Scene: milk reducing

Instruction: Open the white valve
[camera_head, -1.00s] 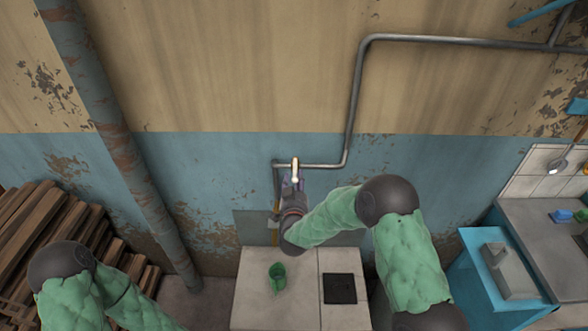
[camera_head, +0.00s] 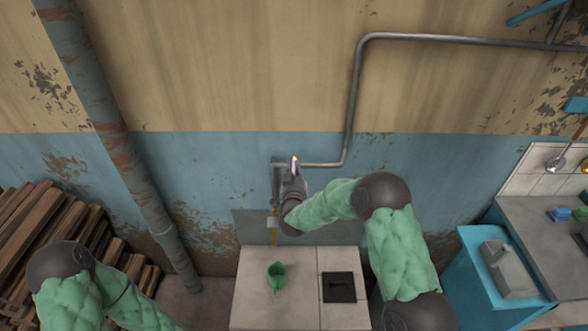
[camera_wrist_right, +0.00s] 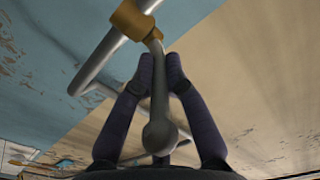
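The white valve's handle (camera_head: 294,160) shows at the wall pipe in the head view, mostly covered by my right gripper (camera_head: 293,176). In the right wrist view, the handle (camera_wrist_right: 160,130) looks grey, with a rounded end towards the camera, and its far end meets a brass-coloured fitting (camera_wrist_right: 131,20). The two dark fingers of my right gripper (camera_wrist_right: 160,62) converge on both sides of the handle's stem and appear to touch it. My left gripper is outside the view; only part of my left arm shows at the bottom left.
A grey pipe (camera_head: 352,90) runs along the wall above. Below is a pale tiled counter (camera_head: 262,315) with a green vessel (camera_head: 277,277) and a dark square plate (camera_head: 339,287). A wood pile (camera_head: 30,225) lies left, and a blue cabinet (camera_head: 470,265) stands right.

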